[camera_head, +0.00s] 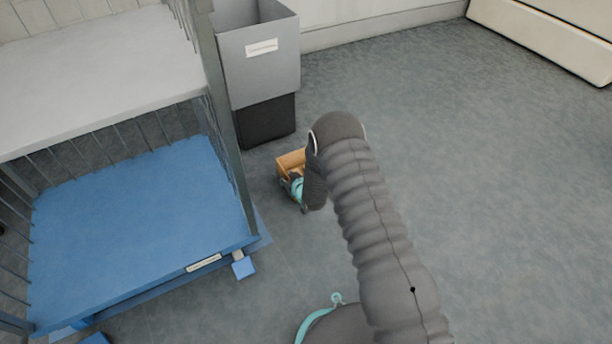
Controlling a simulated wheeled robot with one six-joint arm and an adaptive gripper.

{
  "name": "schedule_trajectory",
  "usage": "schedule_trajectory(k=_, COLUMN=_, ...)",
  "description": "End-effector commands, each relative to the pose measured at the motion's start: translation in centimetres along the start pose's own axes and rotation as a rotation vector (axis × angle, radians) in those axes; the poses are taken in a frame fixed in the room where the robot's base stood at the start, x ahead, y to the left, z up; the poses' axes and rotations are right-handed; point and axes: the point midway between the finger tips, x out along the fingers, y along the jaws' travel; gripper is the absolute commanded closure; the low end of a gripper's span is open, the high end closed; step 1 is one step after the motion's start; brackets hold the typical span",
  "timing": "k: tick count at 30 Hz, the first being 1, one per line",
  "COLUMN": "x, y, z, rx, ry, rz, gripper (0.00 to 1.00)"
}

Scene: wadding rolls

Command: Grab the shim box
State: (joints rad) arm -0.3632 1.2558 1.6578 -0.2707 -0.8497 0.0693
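A small tan-orange open box (290,160), which looks like the shim box, is near the floor between the grey bin and my arm. My arm hides its right side. My gripper (297,188) is at the lower edge of the box, seen as a small dark and teal shape. The wrist covers most of the gripper, so I cannot tell whether its fingers are open or shut, or whether they touch the box.
A metal rack with a blue lower shelf (140,225) and a pale upper shelf (90,75) stands at left. A labelled grey bin (262,70) stands behind the box. Floor (480,150) at right is clear.

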Motion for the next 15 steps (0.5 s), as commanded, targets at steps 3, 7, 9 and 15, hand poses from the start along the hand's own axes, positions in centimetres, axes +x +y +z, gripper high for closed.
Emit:
schedule_trajectory(k=3, x=0.02, y=0.00, z=-0.02, rx=0.000, ry=0.000, rz=0.000, gripper=0.66)
schedule_trajectory(k=7, x=0.01, y=0.00, z=-0.04, rx=0.000, ry=0.000, rz=0.000, gripper=0.78)
schedule_trajectory(k=9, x=0.00, y=0.00, z=-0.04, rx=0.000, ry=0.000, rz=0.000, gripper=0.96)
schedule_trajectory(k=15, x=0.00, y=0.03, z=-0.12, rx=-0.001, ry=0.002, rz=0.000, gripper=1.00)
